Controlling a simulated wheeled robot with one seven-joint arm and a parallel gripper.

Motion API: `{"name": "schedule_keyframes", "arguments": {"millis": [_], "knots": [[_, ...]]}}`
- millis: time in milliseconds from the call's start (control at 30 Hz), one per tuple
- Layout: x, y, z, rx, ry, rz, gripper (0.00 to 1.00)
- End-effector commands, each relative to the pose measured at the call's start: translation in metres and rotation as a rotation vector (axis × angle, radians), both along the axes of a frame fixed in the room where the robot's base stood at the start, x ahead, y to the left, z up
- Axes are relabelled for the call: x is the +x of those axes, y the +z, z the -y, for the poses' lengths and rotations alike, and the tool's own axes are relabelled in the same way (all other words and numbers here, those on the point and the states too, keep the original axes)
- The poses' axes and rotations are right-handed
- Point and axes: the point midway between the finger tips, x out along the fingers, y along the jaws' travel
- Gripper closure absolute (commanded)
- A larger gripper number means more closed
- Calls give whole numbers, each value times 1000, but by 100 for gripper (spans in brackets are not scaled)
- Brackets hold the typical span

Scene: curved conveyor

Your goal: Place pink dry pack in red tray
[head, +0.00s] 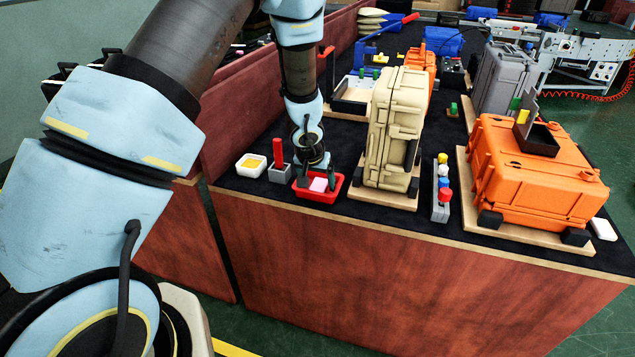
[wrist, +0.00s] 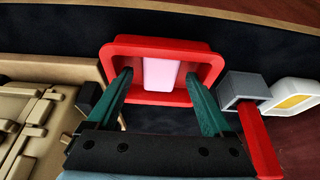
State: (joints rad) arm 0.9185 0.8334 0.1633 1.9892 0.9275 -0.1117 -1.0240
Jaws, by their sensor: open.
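The red tray (head: 326,193) stands on the dark table top near the front edge, left of the beige case. The pink dry pack (head: 318,185) lies inside it; in the wrist view the pack (wrist: 160,71) rests in the middle of the tray (wrist: 204,47). My gripper (head: 318,178) is just over the tray with its fingers pointing down. In the wrist view its two green fingers (wrist: 160,88) are wide apart, one on each side of the pack, with visible gaps between them and the pack. The gripper is open and empty.
A grey block with a red handle (head: 279,172) and a white tray with yellow contents (head: 251,164) stand to the left. A tall beige case (head: 392,130) stands close on the right. Farther right is an orange case (head: 535,175).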

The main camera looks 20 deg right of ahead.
Motion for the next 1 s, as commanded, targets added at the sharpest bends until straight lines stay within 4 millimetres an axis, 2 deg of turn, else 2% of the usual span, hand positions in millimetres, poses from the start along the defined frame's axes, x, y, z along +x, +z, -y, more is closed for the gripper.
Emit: {"name": "schedule_keyframes", "arguments": {"millis": [167,400,600,933,1000], "knots": [[-6,25,-7,-4,3,1,15],[-20,72,-20,-5,3,1,15],[-29,99,-28,-4,2,1,15],[-32,109,-32,1,3,0,15],[-27,113,-44,8,25,3,15]]}}
